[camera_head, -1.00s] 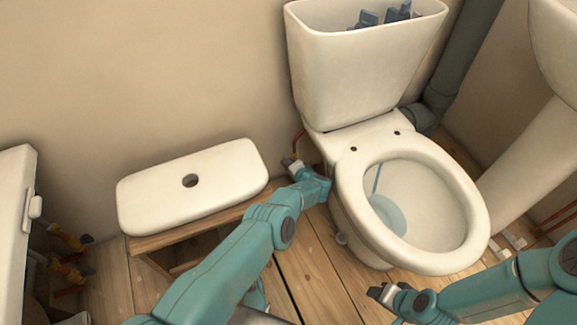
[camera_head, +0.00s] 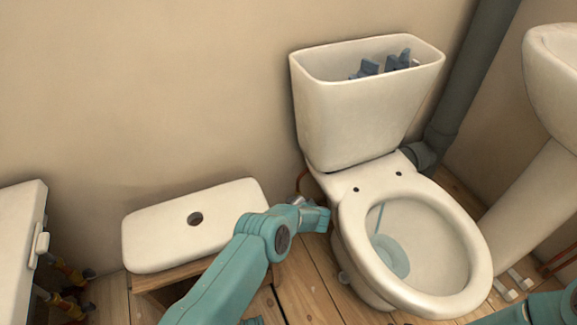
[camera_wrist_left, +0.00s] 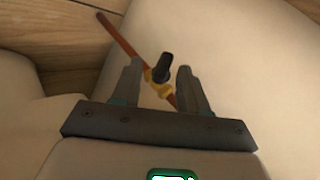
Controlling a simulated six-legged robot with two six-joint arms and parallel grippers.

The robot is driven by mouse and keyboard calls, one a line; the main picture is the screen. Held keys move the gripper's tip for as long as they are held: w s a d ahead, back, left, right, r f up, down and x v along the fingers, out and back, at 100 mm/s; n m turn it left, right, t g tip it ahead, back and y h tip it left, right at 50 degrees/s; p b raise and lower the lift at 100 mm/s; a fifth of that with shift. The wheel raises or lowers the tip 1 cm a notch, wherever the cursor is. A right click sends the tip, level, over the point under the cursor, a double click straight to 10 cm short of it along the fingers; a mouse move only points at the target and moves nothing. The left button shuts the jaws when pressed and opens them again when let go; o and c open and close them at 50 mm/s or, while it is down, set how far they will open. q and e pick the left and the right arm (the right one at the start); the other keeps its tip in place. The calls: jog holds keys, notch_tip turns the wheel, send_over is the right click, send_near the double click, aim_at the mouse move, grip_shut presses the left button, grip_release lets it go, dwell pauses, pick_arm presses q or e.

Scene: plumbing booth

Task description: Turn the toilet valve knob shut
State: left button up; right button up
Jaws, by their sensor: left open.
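The toilet valve knob (camera_wrist_left: 163,68) is a small dark lever-like handle on a brass valve body (camera_wrist_left: 158,90) in the left wrist view. A copper pipe (camera_wrist_left: 120,37) runs into the valve. My left gripper (camera_head: 318,216) is open beside the toilet bowl (camera_head: 350,255), on its left. In the wrist view its two fingers stand either side of the knob, with gaps on both sides. In the head view the knob is hidden behind the gripper; only a bit of pipe (camera_head: 301,181) shows.
The toilet's cistern (camera_head: 355,105) is open on top with blue-grey fittings inside. Its lid (camera_head: 165,235) lies on a wooden stool (camera_head: 150,282) left of my left arm. A basin pedestal (camera_head: 525,190) stands at the right. Some wooden floor (camera_head: 310,285) shows between stool and toilet.

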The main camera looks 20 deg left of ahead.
pick_arm(q)
jog(key=s+r+n+g+h+p, duration=0.1)
jog(key=s+r+p, duration=0.3)
jog(key=r+p, duration=0.9)
jog(key=s+r+n+g+h+p, duration=0.1)
jog(key=s+r+p, duration=0.2)
jog(key=r+p, duration=1.1)
jog(key=p, duration=0.8)
jog(key=shift+s+d+r, duration=0.25)
jog(key=shift+s, duration=0.1)
pick_arm(e)
notch_tip(320, 180, up, 37)
